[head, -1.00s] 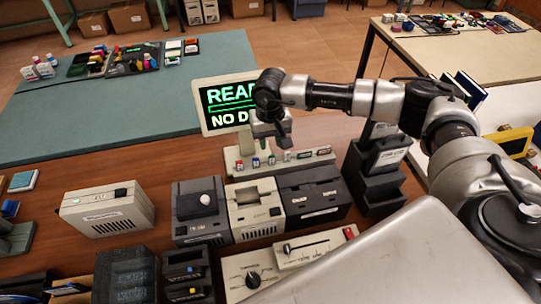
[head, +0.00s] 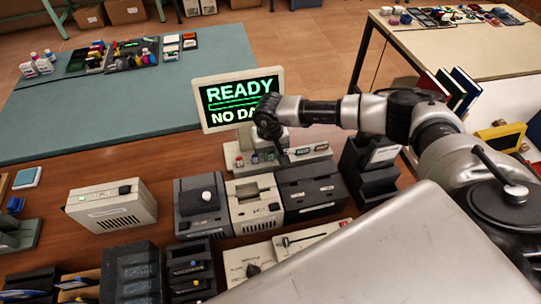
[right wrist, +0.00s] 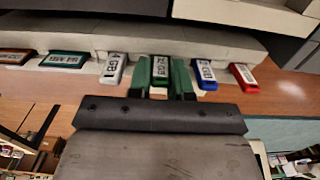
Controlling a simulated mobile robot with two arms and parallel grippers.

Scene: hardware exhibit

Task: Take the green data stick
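The green data stick (right wrist: 161,69) sits in a row of labelled sticks in the right wrist view, between a white stick (right wrist: 114,68) and a blue stick (right wrist: 204,73). My right gripper (right wrist: 161,80) has one finger on each side of the green stick, very close to it. Whether the fingers press on it cannot be made out. In the head view my right gripper (head: 281,147) is low over the pale stick rack (head: 322,152), in front of the monitor, and hides the green stick. My left gripper is not in view.
A red stick (right wrist: 243,77) is beside the blue one. The monitor (head: 240,98) reading READY stands behind the rack. Grey and black devices (head: 201,206) stand in front of it, with black holders (head: 370,165) to its right. Bare wood lies left of the rack.

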